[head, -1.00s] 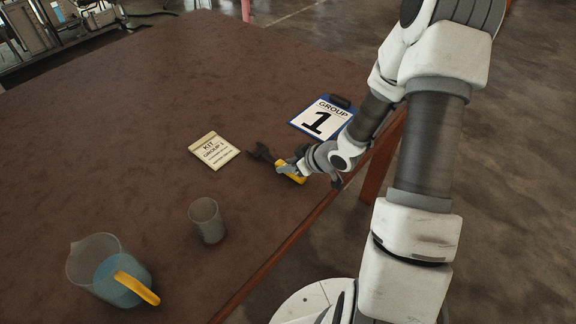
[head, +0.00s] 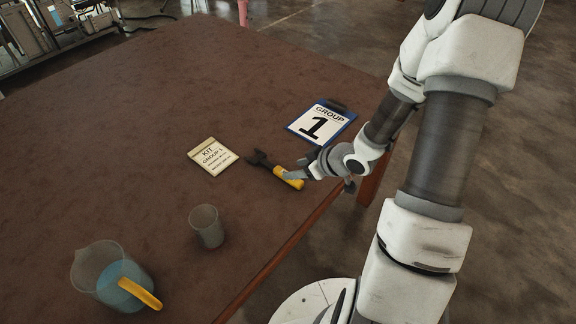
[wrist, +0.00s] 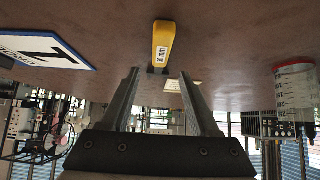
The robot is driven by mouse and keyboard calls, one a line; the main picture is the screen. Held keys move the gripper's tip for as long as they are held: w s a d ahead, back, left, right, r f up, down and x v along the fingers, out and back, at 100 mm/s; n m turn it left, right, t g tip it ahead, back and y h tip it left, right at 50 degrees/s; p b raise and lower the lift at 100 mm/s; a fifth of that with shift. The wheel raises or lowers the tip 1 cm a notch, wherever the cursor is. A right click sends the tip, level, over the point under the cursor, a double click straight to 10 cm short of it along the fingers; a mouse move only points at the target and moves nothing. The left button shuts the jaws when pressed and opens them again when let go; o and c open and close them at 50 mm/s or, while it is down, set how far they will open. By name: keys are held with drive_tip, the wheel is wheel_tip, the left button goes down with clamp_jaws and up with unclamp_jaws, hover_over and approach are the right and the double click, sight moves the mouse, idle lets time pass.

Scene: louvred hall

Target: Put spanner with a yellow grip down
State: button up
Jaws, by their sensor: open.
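The spanner with a yellow grip (head: 288,177) lies on the brown table, its dark jaw end pointing up and left towards the kit card. In the wrist view the yellow grip (wrist: 163,42) is beyond the fingertips, with its dark shaft mostly hidden. My gripper (head: 296,172) is at the grip end of the spanner near the table's right edge. In the wrist view my gripper (wrist: 160,78) has its two fingers spread apart with nothing between them, clear of the yellow grip.
A "GROUP 1" clipboard (head: 320,122) lies just behind the gripper. A kit card (head: 213,156) lies left of the spanner. The far table (head: 180,80) is bare.

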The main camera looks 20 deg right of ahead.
drive_tip(key=p+v, duration=0.2)
drive_tip(key=v, duration=0.4)
drive_tip(key=shift+s, duration=0.15)
